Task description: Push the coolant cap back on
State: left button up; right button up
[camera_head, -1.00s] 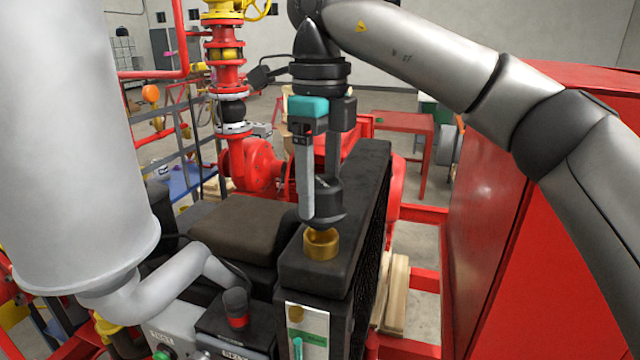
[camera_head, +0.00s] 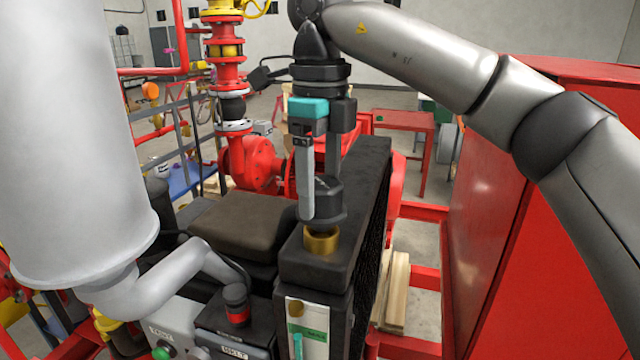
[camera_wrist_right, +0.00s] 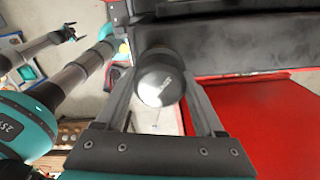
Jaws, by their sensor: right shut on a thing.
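The black coolant cap (camera_head: 326,198) is held in my right gripper (camera_head: 319,192), just above the brass filler neck (camera_head: 321,241) on top of the black radiator (camera_head: 300,268). The cap's lower rim overlaps the neck's top edge in the head view, and I cannot tell whether they touch. In the right wrist view the round cap (camera_wrist_right: 160,77) sits between the two fingers, and the neck is hidden. My left gripper (camera_wrist_right: 70,33) shows small at the upper left of the right wrist view; its jaw state is unclear. It is absent from the head view.
A large grey cylinder (camera_head: 70,140) with a bent pipe stands to the left. A control box with a red-and-black knob (camera_head: 236,305) is in front. A red panel (camera_head: 490,220) stands to the right. A red pump (camera_head: 255,163) is behind.

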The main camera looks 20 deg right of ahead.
jog(key=shift+f+b, duration=0.85)
jog(key=shift+f, duration=0.35)
jog(key=o, duration=1.5)
jog(key=shift+o, duration=0.2)
jog(key=shift+r, duration=0.55)
notch_tip(320, 180, up, 14)
jog(key=p, duration=0.2)
